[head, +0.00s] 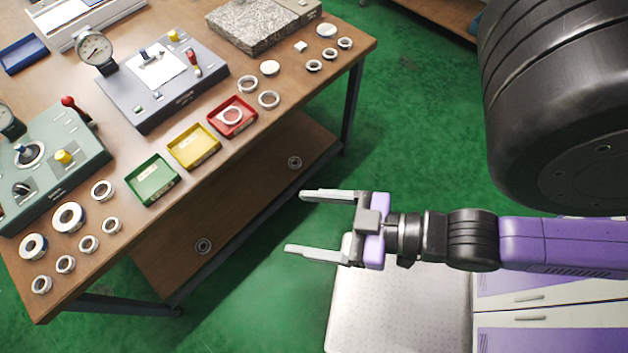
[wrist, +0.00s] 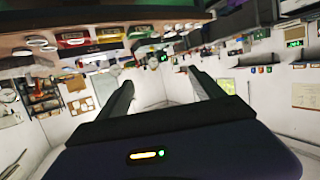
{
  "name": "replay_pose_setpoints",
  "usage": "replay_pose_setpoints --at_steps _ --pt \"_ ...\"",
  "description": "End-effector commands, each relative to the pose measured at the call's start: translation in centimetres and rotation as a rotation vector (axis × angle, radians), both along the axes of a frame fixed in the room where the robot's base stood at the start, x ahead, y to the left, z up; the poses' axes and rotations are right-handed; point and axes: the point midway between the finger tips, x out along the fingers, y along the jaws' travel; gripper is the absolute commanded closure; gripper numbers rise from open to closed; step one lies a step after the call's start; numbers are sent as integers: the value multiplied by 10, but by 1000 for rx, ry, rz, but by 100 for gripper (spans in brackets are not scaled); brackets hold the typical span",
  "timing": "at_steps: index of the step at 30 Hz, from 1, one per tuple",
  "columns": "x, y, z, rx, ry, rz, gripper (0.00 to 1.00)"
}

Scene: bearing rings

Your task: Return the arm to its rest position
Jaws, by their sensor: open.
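My gripper (head: 312,224) is open and empty in the head view. It hangs in the air off the table's right edge, over the green floor and clear of the table. Its two fingers point left and lie well apart. The arm behind it is purple and black and reaches in from the right. In the wrist view my gripper (wrist: 160,86) shows two dark fingers spread apart with nothing between them.
The wooden table (head: 245,150) holds several metal rings and green (head: 152,180), yellow (head: 194,147) and red (head: 232,117) trays. Two gauge fixtures stand behind. Two rings lie on the lower shelf (head: 230,215). Green floor is free between table and arm.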

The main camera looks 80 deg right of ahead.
Motion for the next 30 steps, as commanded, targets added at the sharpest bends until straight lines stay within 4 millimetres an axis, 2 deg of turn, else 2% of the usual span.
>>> replay_pose_setpoints --at_steps 3,11,19,30 --pt "-7 3 12 -2 -21 19 23" --pt "-8 4 14 -2 -27 22 23" --pt "-8 4 -8 -1 -26 21 23" --pt "-8 4 -7 -1 -26 21 23"
